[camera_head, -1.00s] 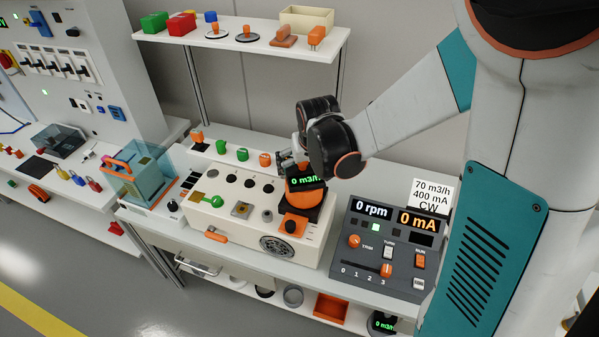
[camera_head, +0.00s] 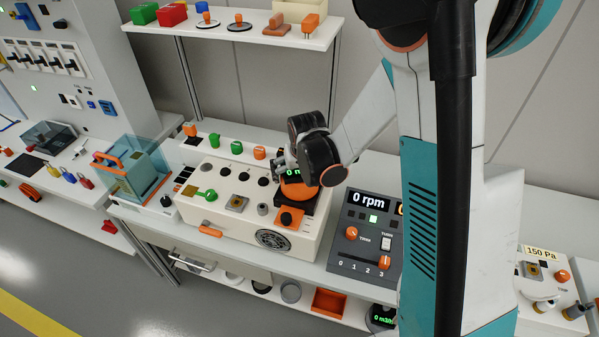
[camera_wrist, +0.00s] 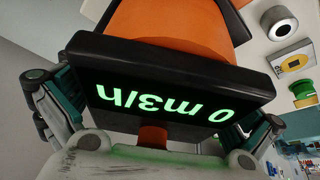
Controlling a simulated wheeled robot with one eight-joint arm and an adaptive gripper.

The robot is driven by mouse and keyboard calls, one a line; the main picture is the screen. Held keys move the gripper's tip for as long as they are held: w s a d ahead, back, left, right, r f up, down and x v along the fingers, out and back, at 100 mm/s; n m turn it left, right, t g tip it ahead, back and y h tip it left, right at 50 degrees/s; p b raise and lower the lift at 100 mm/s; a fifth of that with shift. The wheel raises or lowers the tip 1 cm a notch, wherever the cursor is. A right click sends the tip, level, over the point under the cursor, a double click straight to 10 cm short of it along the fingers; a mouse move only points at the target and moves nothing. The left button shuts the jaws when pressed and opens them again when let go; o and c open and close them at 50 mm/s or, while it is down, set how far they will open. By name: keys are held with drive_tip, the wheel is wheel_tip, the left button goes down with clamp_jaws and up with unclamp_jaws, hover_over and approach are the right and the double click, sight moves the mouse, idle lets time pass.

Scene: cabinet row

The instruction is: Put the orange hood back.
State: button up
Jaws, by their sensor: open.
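The orange hood (camera_head: 297,190), with a black display reading 0 m3/h, sits at the right end of the cream bench unit (camera_head: 225,212). In the wrist view the orange body (camera_wrist: 180,28) fills the top, and the display panel (camera_wrist: 165,92) spans the middle. My gripper (camera_head: 284,163) is at the display side of the hood, partly covering it. In the wrist view its fingers stand apart, one at each side of the panel. I cannot tell whether either finger touches it. The hood's lower edge and seat are partly hidden.
A grey control panel (camera_head: 366,240) reading 0 rpm stands just right of the cream unit. A clear blue box (camera_head: 130,168) stands to its left. A shelf (camera_head: 235,33) with coloured parts hangs above. An orange tray (camera_head: 329,303) and a second green-lit display (camera_head: 382,318) are below.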

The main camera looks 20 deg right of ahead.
drive_tip(key=c, duration=1.1)
drive_tip(key=shift+o, duration=0.2)
drive_tip(key=shift+r, duration=0.1)
drive_tip(key=shift+r, duration=0.1)
